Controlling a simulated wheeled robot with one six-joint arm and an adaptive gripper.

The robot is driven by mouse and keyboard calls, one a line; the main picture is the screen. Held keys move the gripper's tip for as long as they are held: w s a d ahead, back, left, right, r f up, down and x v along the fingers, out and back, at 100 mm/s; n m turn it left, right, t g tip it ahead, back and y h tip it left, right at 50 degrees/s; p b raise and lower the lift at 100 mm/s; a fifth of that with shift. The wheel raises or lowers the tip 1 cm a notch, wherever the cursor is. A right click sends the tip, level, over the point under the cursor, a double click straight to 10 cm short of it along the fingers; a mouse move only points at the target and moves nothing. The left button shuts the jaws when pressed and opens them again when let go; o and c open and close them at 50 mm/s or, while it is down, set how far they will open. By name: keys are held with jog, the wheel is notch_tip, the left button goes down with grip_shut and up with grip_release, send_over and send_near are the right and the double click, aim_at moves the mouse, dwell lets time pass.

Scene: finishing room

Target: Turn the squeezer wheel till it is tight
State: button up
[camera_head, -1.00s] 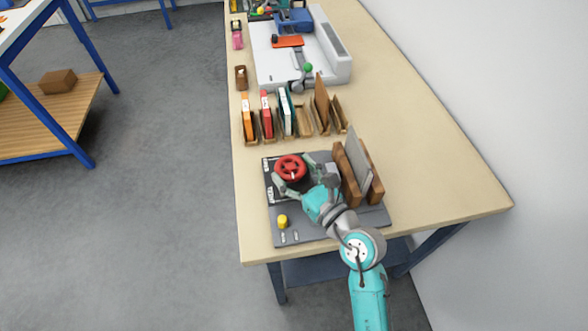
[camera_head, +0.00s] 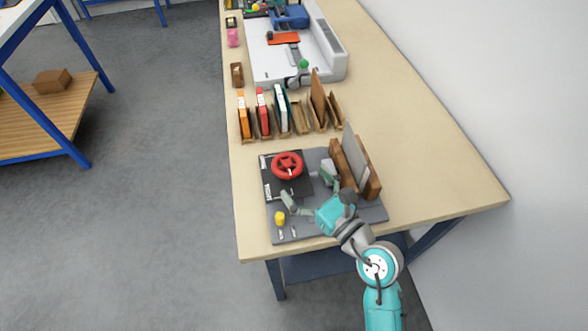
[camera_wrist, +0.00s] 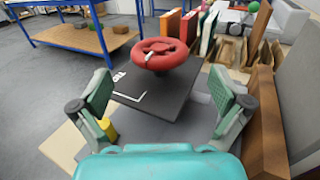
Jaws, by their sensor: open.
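The squeezer wheel (camera_head: 287,165) is a red hand wheel with spokes and a small white mark. It stands over a dark square plate (camera_head: 272,190) on a grey base board (camera_head: 318,228). In the wrist view the red wheel (camera_wrist: 160,54) is ahead of my gripper, beyond the fingertips and apart from them. My gripper (camera_head: 310,188) is open and empty, its two fingers spread wide; the wrist view shows both fingers (camera_wrist: 168,97) clearly, with nothing between them but the dark plate further off.
A wooden holder with a grey panel (camera_head: 357,165) stands close to the right of my gripper. A yellow knob (camera_head: 280,217) sits at the board's front left. Upright books in slots (camera_head: 262,115) stand behind. The table's right side is clear.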

jog(key=v, duration=0.7)
